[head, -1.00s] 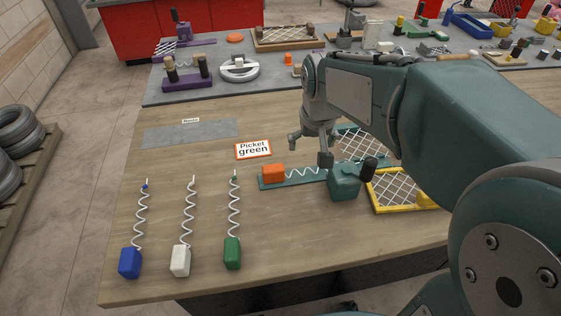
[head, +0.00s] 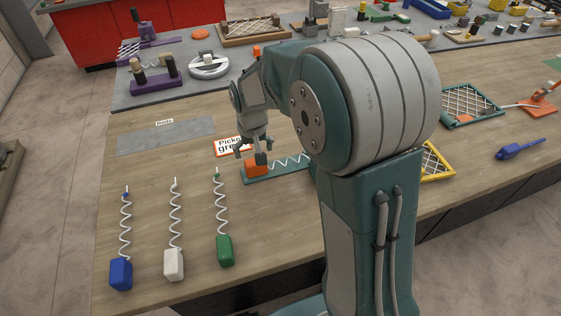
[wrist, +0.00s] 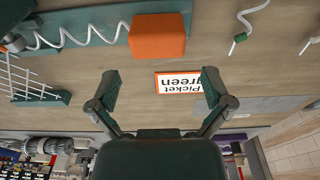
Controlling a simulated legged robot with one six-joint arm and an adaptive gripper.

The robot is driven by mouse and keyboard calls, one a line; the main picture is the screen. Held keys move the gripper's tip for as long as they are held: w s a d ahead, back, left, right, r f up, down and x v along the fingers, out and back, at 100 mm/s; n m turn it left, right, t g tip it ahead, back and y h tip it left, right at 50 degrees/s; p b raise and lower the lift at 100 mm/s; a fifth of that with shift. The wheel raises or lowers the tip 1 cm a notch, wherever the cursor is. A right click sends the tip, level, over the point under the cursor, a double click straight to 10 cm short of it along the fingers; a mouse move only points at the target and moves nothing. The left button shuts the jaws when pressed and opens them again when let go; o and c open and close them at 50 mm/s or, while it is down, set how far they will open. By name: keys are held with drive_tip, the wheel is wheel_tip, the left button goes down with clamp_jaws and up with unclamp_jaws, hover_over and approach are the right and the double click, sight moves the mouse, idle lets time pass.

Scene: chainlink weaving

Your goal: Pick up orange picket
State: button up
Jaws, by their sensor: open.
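The orange picket has an orange block handle (head: 257,169) and a white coil (head: 291,161). It lies along a green base (head: 283,173), and my arm hides its right end. In the wrist view the orange handle (wrist: 158,37) is at the top centre, with the coil (wrist: 75,37) running left. My gripper (head: 251,153) is open and empty, just above and beside the handle in the head view. In the wrist view the fingers of my gripper (wrist: 158,88) are spread wide, with the handle beyond their tips, not between them.
Blue (head: 121,273), white (head: 174,264) and green (head: 225,250) pickets lie at the front left. A "Picket green" card (head: 229,147) lies close behind my gripper. A yellow mesh frame (head: 435,163) shows right of my arm.

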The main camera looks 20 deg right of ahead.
sight(252, 170)
wheel_tip(252, 170, down, 4)
drive_tip(key=shift+w+a+f, duration=0.1)
drive_tip(key=shift+w+d+f, duration=0.1)
drive_tip(key=shift+d+f, duration=0.2)
drive_tip(key=shift+f, duration=0.05)
drive_tip(key=c, duration=0.9)
drive_tip(key=shift+a, duration=0.2)
drive_tip(key=shift+c, duration=0.2)
